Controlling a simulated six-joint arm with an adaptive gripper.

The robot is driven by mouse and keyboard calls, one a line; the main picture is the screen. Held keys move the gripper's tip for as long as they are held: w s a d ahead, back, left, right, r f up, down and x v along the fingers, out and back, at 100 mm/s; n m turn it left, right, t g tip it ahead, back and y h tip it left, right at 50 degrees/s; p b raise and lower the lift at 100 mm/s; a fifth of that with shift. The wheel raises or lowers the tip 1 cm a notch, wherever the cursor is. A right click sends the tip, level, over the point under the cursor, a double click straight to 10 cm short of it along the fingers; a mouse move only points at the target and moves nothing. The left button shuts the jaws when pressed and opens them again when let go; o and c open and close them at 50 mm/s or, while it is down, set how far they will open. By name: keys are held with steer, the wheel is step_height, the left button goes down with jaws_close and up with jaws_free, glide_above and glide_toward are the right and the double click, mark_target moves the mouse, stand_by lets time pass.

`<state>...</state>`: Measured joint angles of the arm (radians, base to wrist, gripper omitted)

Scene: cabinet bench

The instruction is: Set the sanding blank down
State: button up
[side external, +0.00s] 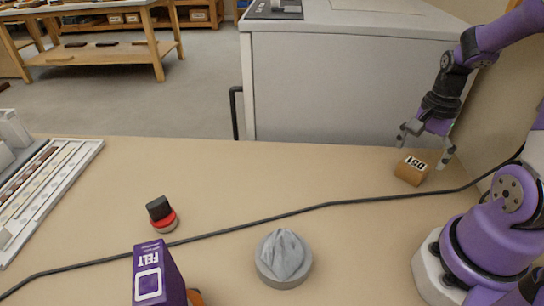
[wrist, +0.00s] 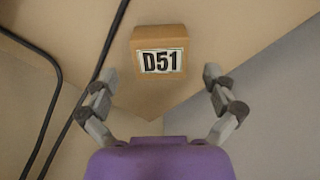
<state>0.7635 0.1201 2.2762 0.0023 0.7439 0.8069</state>
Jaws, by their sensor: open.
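The sanding blank appears to be the small tan-brown block (side external: 411,170) with a white label reading D51. It lies on the bench top at the right in the side view, and it also shows at the upper middle of the wrist view (wrist: 150,39). My gripper (side external: 424,151) is just above and beside the block, its fingers spread wide. In the wrist view my gripper (wrist: 157,84) is open and empty, with the block beyond the fingertips and apart from them.
A black cable (side external: 330,205) runs across the bench (side external: 200,270). A grey cloth-like lump on a round base (side external: 284,258), a purple FELT box (side external: 155,276), a black-and-red round item (side external: 162,214) and a white tray (side external: 60,180) stand on it. The bench middle is mostly clear.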

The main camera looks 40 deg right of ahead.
mark_target(413, 164)
step_height(413, 164, up, 9)
steer(key=w+a+r+n+t, duration=0.1)
steer(key=a+r+n+t, duration=0.1)
steer(key=a+n, duration=0.6)
steer(key=w+a+r+n+t, duration=0.2)
steer(key=a+n+t, duration=0.1)
steer(key=a+n, duration=0.5)
steer(key=shift+a+n+t, duration=0.3)
steer(key=shift+n, duration=0.7)
